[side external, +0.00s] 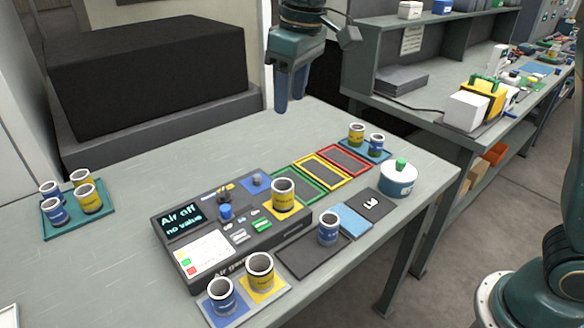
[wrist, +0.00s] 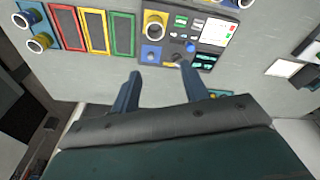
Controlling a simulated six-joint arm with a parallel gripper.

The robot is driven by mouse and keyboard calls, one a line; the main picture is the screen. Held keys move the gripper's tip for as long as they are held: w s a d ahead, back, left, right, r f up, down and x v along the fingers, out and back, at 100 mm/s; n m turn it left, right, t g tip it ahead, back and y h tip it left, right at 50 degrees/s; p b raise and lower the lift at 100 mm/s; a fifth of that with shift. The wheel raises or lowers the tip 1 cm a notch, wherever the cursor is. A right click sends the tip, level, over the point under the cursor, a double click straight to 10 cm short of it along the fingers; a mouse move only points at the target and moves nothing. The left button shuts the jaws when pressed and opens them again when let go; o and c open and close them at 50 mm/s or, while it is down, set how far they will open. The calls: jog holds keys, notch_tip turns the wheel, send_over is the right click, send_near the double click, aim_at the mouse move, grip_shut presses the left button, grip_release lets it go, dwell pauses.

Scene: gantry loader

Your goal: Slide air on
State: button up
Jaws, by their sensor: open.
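The dark grey air gauge box (side external: 217,262) sits on the table, and its display (side external: 181,218) reads "Air off, no value". On its top are a black lever-like part (side external: 223,193), a blue knob (side external: 226,211) and small green and white controls (side external: 240,236). I cannot tell which of these is the air slide. In the wrist view the box (wrist: 172,42) shows upside down, with the black part (wrist: 177,57) near one fingertip. My gripper (side external: 281,106) is open and empty, high above the table behind the box. In the wrist view its fingers (wrist: 158,71) are apart.
A yellow-labelled ring (side external: 283,194) stands on the box's yellow pad. Rings stand on a blue-yellow tray (side external: 285,290), a dark mat (side external: 300,268) and a teal tray (side external: 48,234). Green, yellow and red frames (side external: 320,172) and a lidded pot (side external: 398,180) are to the right. The table's left middle is clear.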

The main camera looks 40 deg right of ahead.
jog(key=w+a+f+n+g, duration=0.1)
jog(key=w+a+f, duration=0.4)
jog(key=a, duration=0.1)
jog(key=n, duration=0.1)
send_over(225, 207)
notch_tip(225, 207, down, 5)
jog(key=shift+s+g+h, duration=0.1)
jog(key=shift+g+h, duration=0.2)
jog(key=shift+g, duration=0.1)
jog(key=shift+f, duration=0.1)
notch_tip(225, 207, down, 14)
jog(key=shift+r, duration=0.25)
grip_shut()
